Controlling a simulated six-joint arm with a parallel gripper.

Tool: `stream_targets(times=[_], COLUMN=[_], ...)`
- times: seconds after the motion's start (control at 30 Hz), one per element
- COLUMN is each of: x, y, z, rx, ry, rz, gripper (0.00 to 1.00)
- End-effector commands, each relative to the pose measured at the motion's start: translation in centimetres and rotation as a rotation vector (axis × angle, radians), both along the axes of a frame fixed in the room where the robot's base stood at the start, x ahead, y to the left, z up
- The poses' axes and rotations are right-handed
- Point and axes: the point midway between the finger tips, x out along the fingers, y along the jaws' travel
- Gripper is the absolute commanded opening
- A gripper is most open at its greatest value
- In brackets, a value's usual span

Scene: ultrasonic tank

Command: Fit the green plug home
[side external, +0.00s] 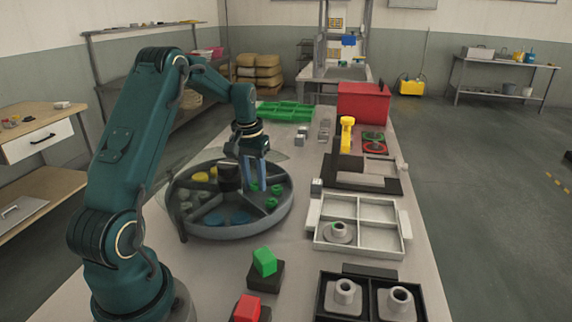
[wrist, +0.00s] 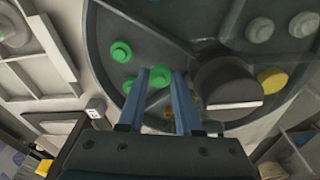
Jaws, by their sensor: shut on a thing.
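My gripper (side external: 256,183) has its two blue fingers pointing down into a compartment of the round grey divided tray (side external: 240,231). In the wrist view, my gripper (wrist: 164,76) is shut on a green plug (wrist: 158,76), which shows between the fingertips and is partly hidden by them. Two other green plugs, an upper one (wrist: 121,51) and a lower one (wrist: 127,86), stand in the same compartment; the side view also shows them (side external: 277,189). The held plug appears still down in the tray; its clearance from the floor cannot be told.
A dark cylinder (side external: 229,177) stands at the tray's middle, close to my fingers. Yellow, grey and blue pieces fill other compartments. A pale divided tray (side external: 358,248) and a black fixture (side external: 369,271) with flanged grey parts are at right. Green (side external: 264,261) and red (side external: 247,308) blocks stand in front.

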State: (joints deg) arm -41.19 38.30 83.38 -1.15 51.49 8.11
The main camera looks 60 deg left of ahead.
Motion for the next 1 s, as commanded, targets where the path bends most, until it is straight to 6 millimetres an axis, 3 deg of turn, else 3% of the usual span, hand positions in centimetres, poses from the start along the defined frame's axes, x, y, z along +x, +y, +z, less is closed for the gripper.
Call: stream_targets(times=[0.1, 0.3, 0.47, 0.57, 0.67, 0.8, 1.0], x=[0.1, 0.1, 0.1, 1.4, 3.2, 6.1, 8.4], y=[0.1, 0.1, 0.1, -1.1, -3.5, -8.6, -15.9], z=[2.7, 6.2, 7.8, 8.1, 8.0, 7.7, 7.1], rx=[0.005, 0.004, 0.006, 0.009, 0.009, 0.01, 0.007], ry=[-0.006, -0.004, -0.004, -0.006, -0.006, -0.009, -0.007], rz=[0.0, 0.0, -0.03, -0.114, -0.228, -0.429, -0.666], gripper=[0.0, 0.0, 0.0, 0.0, 0.0, 0.0, 0.0])
